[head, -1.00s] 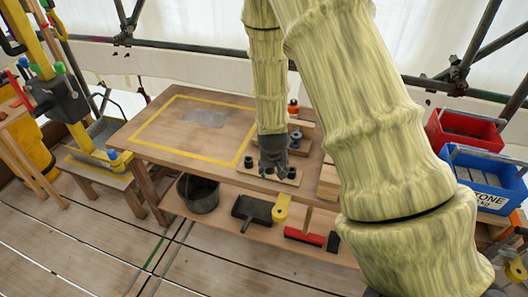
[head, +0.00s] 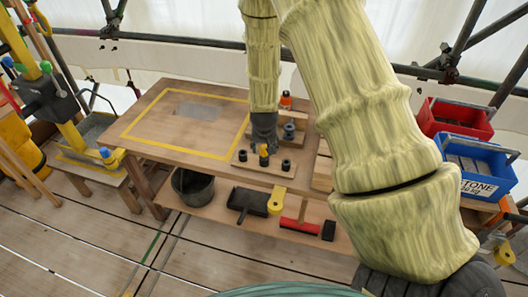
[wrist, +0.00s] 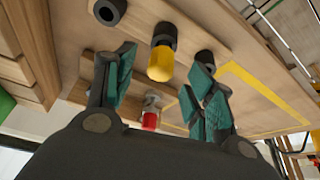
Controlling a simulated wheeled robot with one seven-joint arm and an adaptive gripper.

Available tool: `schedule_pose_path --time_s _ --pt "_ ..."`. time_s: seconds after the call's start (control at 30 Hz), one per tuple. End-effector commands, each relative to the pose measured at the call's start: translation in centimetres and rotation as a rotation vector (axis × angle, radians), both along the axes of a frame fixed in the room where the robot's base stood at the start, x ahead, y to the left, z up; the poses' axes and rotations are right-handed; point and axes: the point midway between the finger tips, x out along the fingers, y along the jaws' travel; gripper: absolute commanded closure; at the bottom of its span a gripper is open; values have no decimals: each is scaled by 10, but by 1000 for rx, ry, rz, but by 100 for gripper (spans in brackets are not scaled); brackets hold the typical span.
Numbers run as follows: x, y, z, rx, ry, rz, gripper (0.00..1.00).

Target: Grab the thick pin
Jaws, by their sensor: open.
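A stout yellow pin (head: 264,151) stands in the middle dark collar of a small wooden board (head: 243,164) on the workbench. In the wrist view the yellow pin (wrist: 160,63) shows between and beyond my fingertips, with its dark collar (wrist: 165,34) behind it. Which pin counts as thick is not clear; no other pin shows in the collars. My gripper (head: 264,132) is just behind and above the board in the head view. In the wrist view my gripper (wrist: 163,82) has its teal-padded fingers apart, with nothing held.
Two other dark collars (head: 242,155) (head: 286,164) flank the pin closely. A grey fitting (head: 289,131) and an orange-topped bottle (head: 286,100) stand behind, to the right. The yellow-outlined bench area (head: 150,120) at left is mostly clear. Red and blue crates (head: 480,165) stand right.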

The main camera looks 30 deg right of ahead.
Motion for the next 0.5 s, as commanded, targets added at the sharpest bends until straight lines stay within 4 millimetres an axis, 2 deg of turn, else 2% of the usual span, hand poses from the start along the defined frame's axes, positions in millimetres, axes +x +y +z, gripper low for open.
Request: schedule_pose_path --time_s 0.2,0.5 --pt "4 -3 -7 0 2 0 46" --pt "17 -9 -30 0 2 0 46"
